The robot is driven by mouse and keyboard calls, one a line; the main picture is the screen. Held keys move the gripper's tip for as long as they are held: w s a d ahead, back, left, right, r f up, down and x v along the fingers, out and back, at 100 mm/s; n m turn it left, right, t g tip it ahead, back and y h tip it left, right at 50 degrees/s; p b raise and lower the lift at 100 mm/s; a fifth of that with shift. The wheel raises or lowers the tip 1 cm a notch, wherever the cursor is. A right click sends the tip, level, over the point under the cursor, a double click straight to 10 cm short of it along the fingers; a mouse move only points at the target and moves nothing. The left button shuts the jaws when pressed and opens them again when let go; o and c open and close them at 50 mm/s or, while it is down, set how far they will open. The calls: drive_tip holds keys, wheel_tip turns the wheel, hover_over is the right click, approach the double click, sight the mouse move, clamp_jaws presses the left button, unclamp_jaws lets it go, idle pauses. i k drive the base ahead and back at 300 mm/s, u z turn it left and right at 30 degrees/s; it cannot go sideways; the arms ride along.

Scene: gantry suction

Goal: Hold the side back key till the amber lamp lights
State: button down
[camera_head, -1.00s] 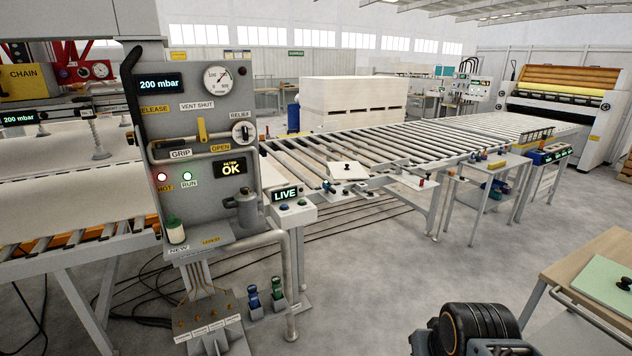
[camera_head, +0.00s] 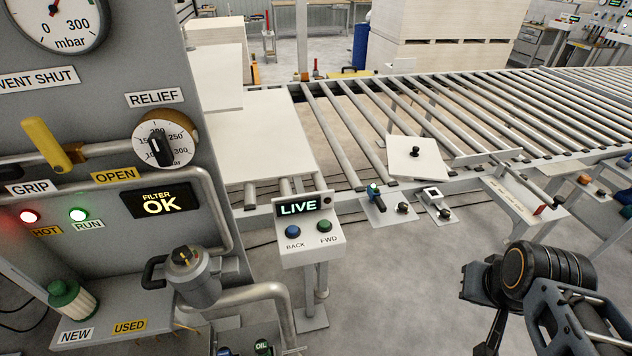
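The blue BACK key (camera_head: 293,231) is a round button on the sloped face of a small grey pedestal box (camera_head: 305,255). A green FWD key (camera_head: 325,226) sits to its right, and a lit LIVE display (camera_head: 298,208) stands above both. A small dark round fitting (camera_head: 328,200) is beside the display; I cannot tell if it is a lamp. I see no lit amber lamp. My arm (camera_head: 545,275) shows at the lower right, well apart from the keys.
The tall grey panel (camera_head: 90,130) on the left carries a gauge, a relief dial (camera_head: 162,140), a lit red lamp (camera_head: 30,216) and a lit green lamp (camera_head: 78,214). The roller conveyor (camera_head: 450,125) runs behind the pedestal. Floor between pedestal and my arm is clear.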

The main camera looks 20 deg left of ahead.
sight(291, 229)
drive_tip(key=i, duration=1.7)
drive_tip(key=u, duration=3.85)
